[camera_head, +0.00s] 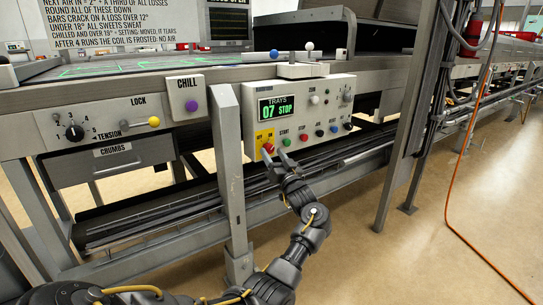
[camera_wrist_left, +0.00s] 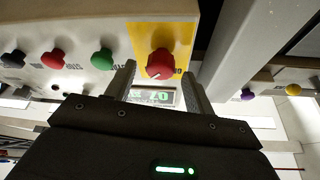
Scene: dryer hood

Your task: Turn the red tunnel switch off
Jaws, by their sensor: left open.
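The red switch (camera_head: 268,148) is a round knob on a yellow plate (camera_head: 263,136) at the lower left of the white control panel (camera_head: 320,112). In the left wrist view the red switch (camera_wrist_left: 160,64) has a small white mark, and the yellow plate (camera_wrist_left: 146,38) surrounds it. My left gripper (camera_head: 279,165) is open just in front of the switch. In the wrist view its two fingers stand either side of the knob, with gaps visible; whether they touch it is unclear. My right gripper is not in view.
A green button (camera_head: 285,142) and several other knobs line the panel beside the switch. A grey upright post (camera_head: 228,165) stands close left of the panel. A purple knob (camera_head: 191,105) and a yellow knob (camera_head: 154,121) sit further left. An orange cable (camera_head: 450,200) hangs at right.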

